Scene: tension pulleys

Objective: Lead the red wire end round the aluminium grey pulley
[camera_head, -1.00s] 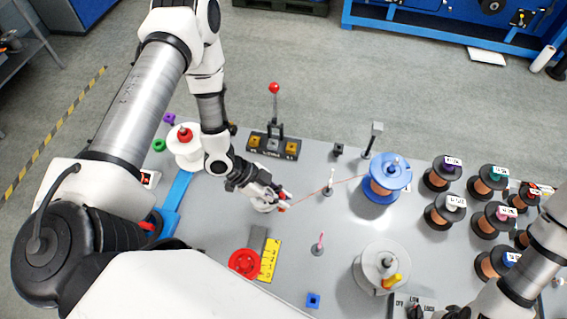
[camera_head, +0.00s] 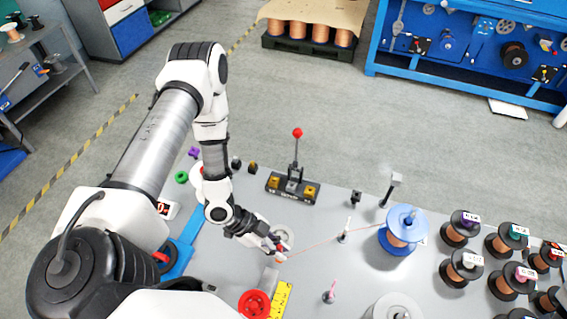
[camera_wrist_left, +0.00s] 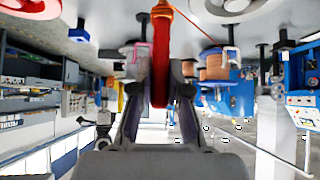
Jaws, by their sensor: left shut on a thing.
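My left gripper (camera_head: 279,254) is shut on the red wire end (camera_wrist_left: 160,55), which shows as an orange-red piece between the fingers in the left wrist view. The thin reddish wire (camera_head: 318,244) runs taut from the gripper past a small white post (camera_head: 344,235) to the blue spool (camera_head: 403,230). A light grey disc (camera_head: 287,233), which looks like the aluminium grey pulley, lies right beside the gripper and is partly hidden by it. I cannot tell whether the wire touches it. My right gripper is out of view.
A red pulley (camera_head: 254,303) and a yellow label strip (camera_head: 281,298) lie in front. A pink-topped post (camera_head: 330,292) and a pale spool (camera_head: 396,307) stand to the right. A red-knobbed lever (camera_head: 297,134) stands behind. Several copper spools (camera_head: 461,229) fill the right side.

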